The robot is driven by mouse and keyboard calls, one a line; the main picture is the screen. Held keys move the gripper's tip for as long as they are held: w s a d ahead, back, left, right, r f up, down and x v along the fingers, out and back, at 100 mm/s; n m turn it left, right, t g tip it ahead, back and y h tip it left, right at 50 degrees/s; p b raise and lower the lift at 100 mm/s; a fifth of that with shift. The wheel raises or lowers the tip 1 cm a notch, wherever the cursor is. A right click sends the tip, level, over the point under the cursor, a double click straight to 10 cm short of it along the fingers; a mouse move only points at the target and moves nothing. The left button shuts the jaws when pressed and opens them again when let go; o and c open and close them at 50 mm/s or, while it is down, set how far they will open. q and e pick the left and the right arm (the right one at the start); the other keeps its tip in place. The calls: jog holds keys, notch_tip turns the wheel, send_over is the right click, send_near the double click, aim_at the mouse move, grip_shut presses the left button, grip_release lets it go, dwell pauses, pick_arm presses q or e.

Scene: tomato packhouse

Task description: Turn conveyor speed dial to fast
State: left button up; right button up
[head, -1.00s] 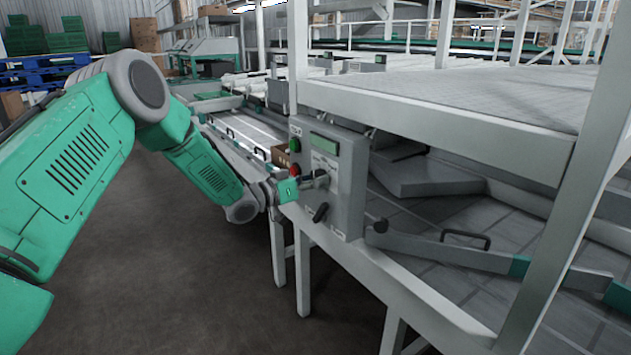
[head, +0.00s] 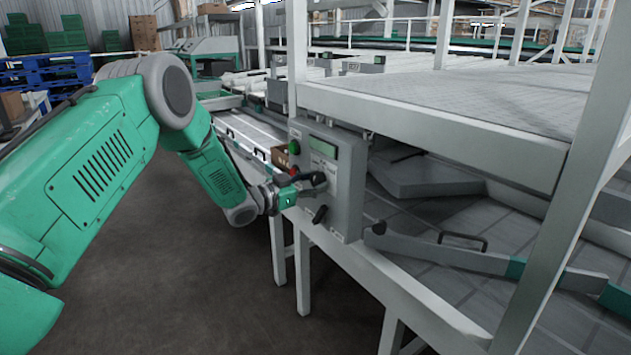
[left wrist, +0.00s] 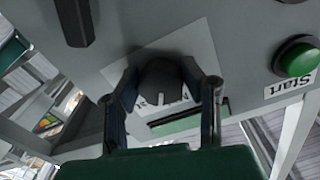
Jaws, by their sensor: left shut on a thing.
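The grey control box (head: 347,195) stands on the conveyor frame in the middle of the head view. My left gripper (head: 318,181) is at its front panel, with its fingers over the dial area. In the left wrist view the black speed dial (left wrist: 160,78) sits between the two fingers of my left gripper (left wrist: 165,88), which is shut on it. A white pointer mark shows on the dial, over a pale label plate. The label's speed markings are mostly hidden by the dial and fingers, so the setting cannot be read. My right gripper is not in view.
A green start button (left wrist: 298,57) is beside the dial, and a red button (head: 295,171) is close to my gripper. A black handle (head: 320,214) sticks out below. A white frame post (head: 565,180) stands at right. The floor at left is clear.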

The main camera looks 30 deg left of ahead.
pick_arm(q)
jog(key=shift+a+m+p, duration=0.15)
jog(key=shift+m+p, duration=0.15)
jog(key=shift+m, duration=1.7)
jog(key=shift+f, duration=0.1)
jog(key=o, duration=1.1)
jog(key=shift+o, duration=0.2)
jog(key=v, duration=1.2)
